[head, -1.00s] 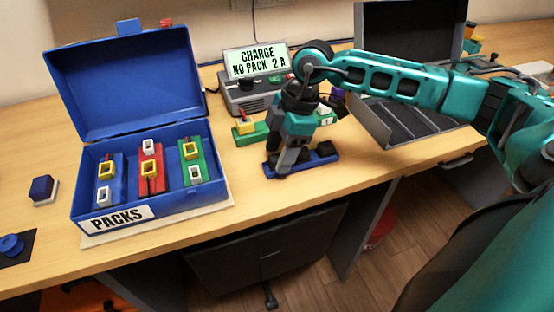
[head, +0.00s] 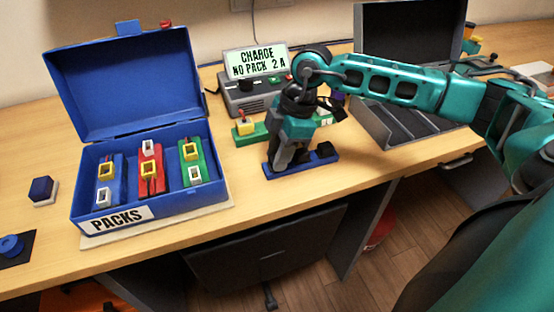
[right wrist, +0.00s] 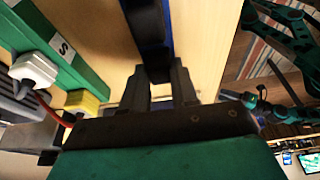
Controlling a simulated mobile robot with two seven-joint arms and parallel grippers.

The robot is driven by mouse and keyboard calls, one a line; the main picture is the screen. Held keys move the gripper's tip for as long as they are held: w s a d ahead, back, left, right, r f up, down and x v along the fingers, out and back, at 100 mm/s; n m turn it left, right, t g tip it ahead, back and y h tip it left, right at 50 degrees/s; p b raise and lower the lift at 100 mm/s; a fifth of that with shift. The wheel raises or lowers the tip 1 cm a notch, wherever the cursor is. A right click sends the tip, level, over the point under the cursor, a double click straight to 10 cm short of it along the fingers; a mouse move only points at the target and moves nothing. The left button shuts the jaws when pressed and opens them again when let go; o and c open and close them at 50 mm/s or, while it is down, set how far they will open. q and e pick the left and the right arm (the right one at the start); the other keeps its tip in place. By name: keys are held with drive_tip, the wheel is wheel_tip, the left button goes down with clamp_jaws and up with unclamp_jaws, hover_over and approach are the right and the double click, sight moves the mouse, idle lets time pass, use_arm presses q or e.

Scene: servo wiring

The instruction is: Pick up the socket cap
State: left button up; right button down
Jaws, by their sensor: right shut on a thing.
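My right gripper (head: 284,166) is low over the blue bar-shaped pack (head: 318,160) on the table, near the front edge. In the right wrist view its two fingers (right wrist: 161,72) are close together at the end of the dark and blue part (right wrist: 150,25). They are shut on a small dark piece there, which I take to be the socket cap; the fingers hide most of it. I cannot tell whether it is still seated on the pack. My left gripper is out of view.
A green bar (head: 252,133) with a yellow block lies just behind. The charger (head: 250,92) stands further back. The open blue case (head: 150,215) with several packs is left, an open grey case (head: 385,130) right. Bare table (head: 240,165) lies between the blue case and my gripper.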

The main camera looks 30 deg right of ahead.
drive_tip(key=shift+r, duration=0.1)
wheel_tip(320, 180, up, 20)
drive_tip(key=p, duration=0.1)
idle(0.4)
